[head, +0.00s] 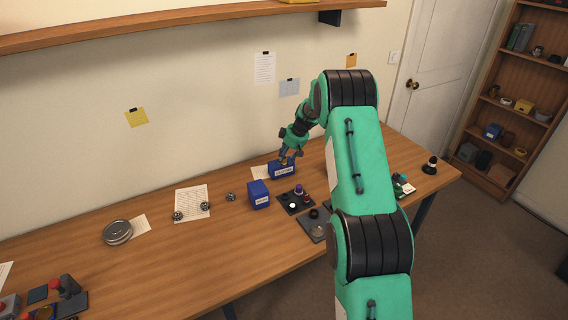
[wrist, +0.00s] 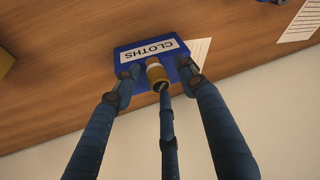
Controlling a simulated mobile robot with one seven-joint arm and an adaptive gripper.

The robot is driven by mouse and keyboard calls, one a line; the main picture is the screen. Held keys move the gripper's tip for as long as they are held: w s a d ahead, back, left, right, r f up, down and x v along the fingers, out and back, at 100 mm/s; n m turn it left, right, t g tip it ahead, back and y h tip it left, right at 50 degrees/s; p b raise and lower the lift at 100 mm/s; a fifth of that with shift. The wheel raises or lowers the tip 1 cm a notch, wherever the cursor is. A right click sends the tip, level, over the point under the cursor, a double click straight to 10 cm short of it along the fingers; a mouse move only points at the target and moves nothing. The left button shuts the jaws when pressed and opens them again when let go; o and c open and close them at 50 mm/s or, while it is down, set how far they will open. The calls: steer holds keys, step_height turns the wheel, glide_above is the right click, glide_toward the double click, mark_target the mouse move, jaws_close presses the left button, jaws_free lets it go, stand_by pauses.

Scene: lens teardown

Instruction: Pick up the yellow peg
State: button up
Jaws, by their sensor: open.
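A short golden-tan cylinder (wrist: 154,70) shows in the wrist view, in front of the blue box marked CLOTHS (wrist: 128,53). It looks like the yellow peg, though its lower end is hidden and I cannot tell whether it stands on or in the box. My gripper (wrist: 157,77) is open, with one finger on each side of the cylinder and a middle finger close to its dark-marked end. I cannot tell if any finger touches it. In the head view my gripper (head: 289,158) is just above the box (head: 283,171); the peg is not clear there.
A second blue box (head: 259,195) stands left of the gripper. A round tin (head: 117,232) sits far left. A yellow thing (wrist: 5,60) shows at the wrist view's left edge.

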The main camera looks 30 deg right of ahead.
stand_by(0.3)
jaws_close()
steer(key=shift+r, duration=0.15)
steer(key=shift+r+p, duration=0.45)
steer(key=shift+r, duration=1.05)
steer(key=shift+s+r, duration=0.2)
steer(key=shift+r, duration=0.05)
steer(key=s+a, duration=0.2)
steer(key=s, duration=0.5)
steer(key=s+a+r+p, duration=0.1)
steer(key=s+a, duration=0.2)
steer(key=s, duration=0.4)
steer(key=shift+s+a, duration=0.15)
steer(key=shift+s, duration=0.2)
steer(key=shift+r, duration=0.1)
